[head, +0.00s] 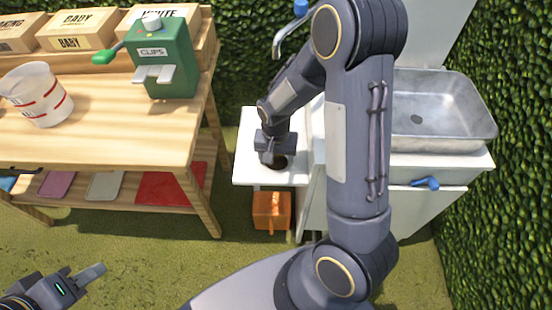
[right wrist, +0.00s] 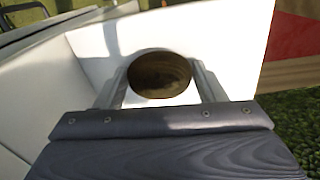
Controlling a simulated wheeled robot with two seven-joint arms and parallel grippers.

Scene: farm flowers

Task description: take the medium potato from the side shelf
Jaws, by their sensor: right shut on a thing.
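The white side shelf (head: 246,168) juts out from the left of the sink unit. A dark brown, rounded potato (head: 279,163) is at its surface, partly hidden by my right gripper (head: 272,157). In the right wrist view the brown potato (right wrist: 160,74) sits between the two fingers of my right gripper (right wrist: 161,84), which is shut on it. The white shelf surface (right wrist: 225,45) is right behind it; I cannot tell whether they touch. My left gripper (head: 88,274) is at the bottom left, away from the shelf, with its opening unclear.
A metal sink (head: 440,105) with a blue-handled tap is right of the shelf. A wooden table (head: 100,130) with a green clips dispenser (head: 165,62) and a measuring cup (head: 36,94) stands left. An orange box (head: 271,211) is under the shelf. Hedges close off the back and right.

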